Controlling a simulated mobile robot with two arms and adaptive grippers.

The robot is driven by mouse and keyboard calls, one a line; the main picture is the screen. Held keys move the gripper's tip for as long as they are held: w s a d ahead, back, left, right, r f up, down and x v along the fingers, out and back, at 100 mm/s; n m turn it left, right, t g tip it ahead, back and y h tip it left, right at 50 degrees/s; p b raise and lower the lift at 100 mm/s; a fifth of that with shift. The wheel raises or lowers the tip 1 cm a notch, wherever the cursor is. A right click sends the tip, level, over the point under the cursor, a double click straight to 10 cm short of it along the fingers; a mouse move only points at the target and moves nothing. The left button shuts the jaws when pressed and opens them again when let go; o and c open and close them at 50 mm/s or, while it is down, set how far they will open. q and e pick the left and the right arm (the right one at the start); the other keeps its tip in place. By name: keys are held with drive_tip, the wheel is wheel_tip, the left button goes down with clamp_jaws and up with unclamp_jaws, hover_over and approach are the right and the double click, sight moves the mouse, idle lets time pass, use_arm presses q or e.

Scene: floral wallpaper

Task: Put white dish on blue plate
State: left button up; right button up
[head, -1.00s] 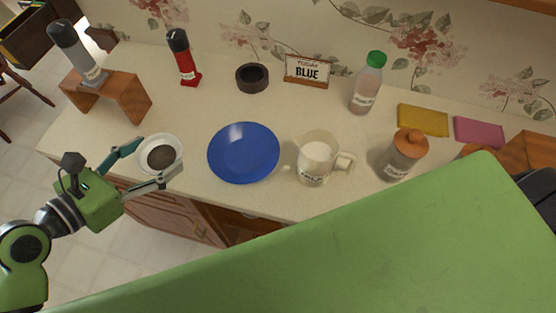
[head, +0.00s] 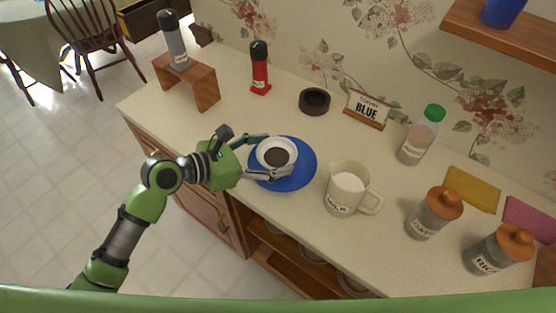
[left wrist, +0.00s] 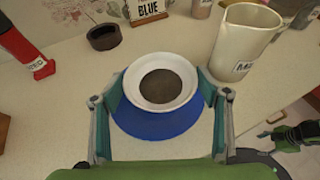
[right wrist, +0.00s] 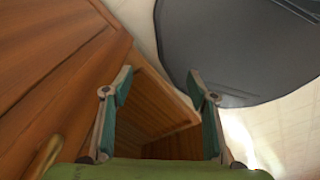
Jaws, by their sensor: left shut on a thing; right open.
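The white dish (head: 263,157), a small round bowl with dark brown contents, is between the fingers of my left gripper (head: 280,156), which is shut on it. The blue plate (head: 298,179) is on the counter directly beneath the dish, and its rim shows around it. In the left wrist view the white dish (left wrist: 133,91) covers the back of the blue plate (left wrist: 155,126). I cannot tell whether the dish touches the plate. My right gripper (right wrist: 158,92) is open and empty by wooden cabinetry, away from the counter top.
A milk pitcher (head: 345,190) stands close to the right of the plate. A dark ring-shaped bowl (head: 314,101), a "BLUE" sign (head: 367,108) and a red shaker (head: 260,70) are behind. A bottle (head: 418,140) and labelled jars (head: 433,213) stand at right. The counter left of the plate is clear.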

sight(273, 155)
use_arm(q)
drive_tip(key=w+f, duration=0.1)
drive_tip(key=w+d+f, duration=0.1)
drive_tip(key=shift+d+f, duration=0.15)
drive_tip(key=shift+f, duration=0.2)
drive_tip(key=shift+w+d+f, duration=0.1)
drive_tip(key=shift+w+f, duration=0.05)
drive_tip(key=shift+f, duration=1.7)
drive_tip(key=shift+f, duration=0.1)
drive_tip(key=o, duration=0.9)
drive_tip(key=b+v, duration=0.1)
drive_tip(key=v, duration=1.1)
